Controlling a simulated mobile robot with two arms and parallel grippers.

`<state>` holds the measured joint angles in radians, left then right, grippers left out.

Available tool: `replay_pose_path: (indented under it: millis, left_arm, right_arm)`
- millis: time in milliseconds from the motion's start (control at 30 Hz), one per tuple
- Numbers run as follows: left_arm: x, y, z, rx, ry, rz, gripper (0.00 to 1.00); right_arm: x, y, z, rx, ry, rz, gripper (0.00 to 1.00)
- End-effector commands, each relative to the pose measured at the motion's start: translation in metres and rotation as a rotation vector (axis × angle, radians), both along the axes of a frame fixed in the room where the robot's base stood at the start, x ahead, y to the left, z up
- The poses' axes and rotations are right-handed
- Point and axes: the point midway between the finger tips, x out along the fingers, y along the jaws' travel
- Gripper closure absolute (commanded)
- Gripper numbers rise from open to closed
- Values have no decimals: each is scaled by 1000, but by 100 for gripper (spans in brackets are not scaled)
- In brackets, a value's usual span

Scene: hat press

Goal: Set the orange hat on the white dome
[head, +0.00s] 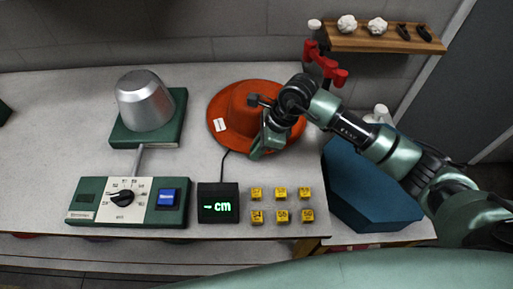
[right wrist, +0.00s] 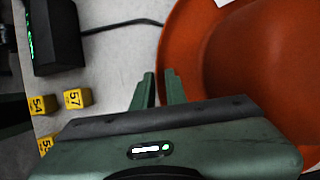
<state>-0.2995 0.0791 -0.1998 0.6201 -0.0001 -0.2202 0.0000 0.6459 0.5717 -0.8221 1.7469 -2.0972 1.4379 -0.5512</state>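The orange hat (head: 236,114) lies brim down on the table right of centre, with a white tag on its brim. It also fills the right side of the right wrist view (right wrist: 250,60). A silver-grey dome (head: 143,102), apparently the task's white dome, stands bare on a green base (head: 170,134) to the left. My right gripper (head: 257,150) is over the hat's front brim. In the right wrist view its fingers (right wrist: 160,80) are a little apart at the brim's edge, with nothing visibly held between them. My left gripper is not in view.
A green control box (head: 90,216) with a dial and blue button, a black display (head: 217,204) and several yellow numbered cubes (head: 281,193) line the table's front. A blue bin (head: 365,185) stands right. A wooden shelf (head: 375,40) hangs at the back right.

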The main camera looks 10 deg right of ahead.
Motion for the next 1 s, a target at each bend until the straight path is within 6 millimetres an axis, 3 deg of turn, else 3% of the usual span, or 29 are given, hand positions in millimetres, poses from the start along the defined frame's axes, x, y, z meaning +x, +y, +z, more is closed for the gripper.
replay_pose_path:
  millis: [67,467,800,1000]
  left_arm:
    - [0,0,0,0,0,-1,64]
    - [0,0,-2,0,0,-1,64]
    - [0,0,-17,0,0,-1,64]
    - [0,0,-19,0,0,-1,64]
  right_arm:
    - [0,0,0,0,0,0,64]
    - [0,-2,5,0,-1,0,64]
    - [-5,-23,54,-2,-4,-1,64]
    - [-7,-29,70,-1,0,-1,64]
